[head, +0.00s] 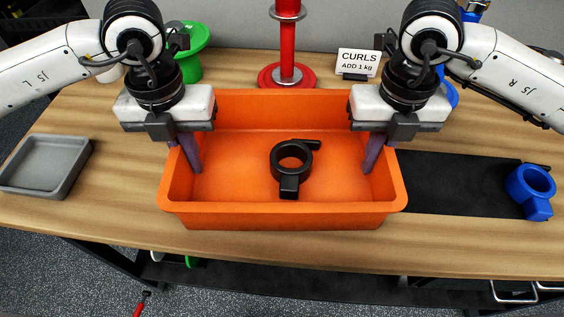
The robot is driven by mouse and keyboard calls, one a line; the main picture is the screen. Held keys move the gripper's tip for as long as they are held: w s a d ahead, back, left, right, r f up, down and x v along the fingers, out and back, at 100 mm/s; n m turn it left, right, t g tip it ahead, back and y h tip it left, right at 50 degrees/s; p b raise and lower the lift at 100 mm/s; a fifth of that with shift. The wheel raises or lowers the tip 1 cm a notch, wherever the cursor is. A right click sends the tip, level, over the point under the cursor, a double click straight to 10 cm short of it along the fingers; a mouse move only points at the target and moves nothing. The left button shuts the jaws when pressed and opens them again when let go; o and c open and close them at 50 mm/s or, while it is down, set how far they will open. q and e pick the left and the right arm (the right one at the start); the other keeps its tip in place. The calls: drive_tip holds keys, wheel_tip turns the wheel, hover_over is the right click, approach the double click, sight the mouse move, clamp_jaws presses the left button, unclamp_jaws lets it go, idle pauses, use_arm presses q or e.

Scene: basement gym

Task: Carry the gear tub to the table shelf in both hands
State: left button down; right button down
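The gear tub (285,216) is an orange open box at the middle of the wooden table. A black ring-shaped collar (289,187) lies on its floor. My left gripper (184,155) is at the tub's left wall, with one purple finger inside against the wall and the other at the outer side. My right gripper (379,155) is at the right wall in the same way. Both look closed on the walls; the outer fingers are mostly hidden. The tub looks level, and I cannot tell whether it touches the table. A dark shelf (290,273) shows below the table's front edge.
A grey tray (45,166) is at the left. A black mat (455,183) lies at the right, with a blue collar (531,188) at its end. Behind the tub are a red post (287,50), a green spool (188,62) and a CURLS sign (358,63).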

use_arm(q)
drive_tip(key=shift+r, duration=0.15)
use_arm(e)
drive_tip(key=shift+r, duration=0.15)
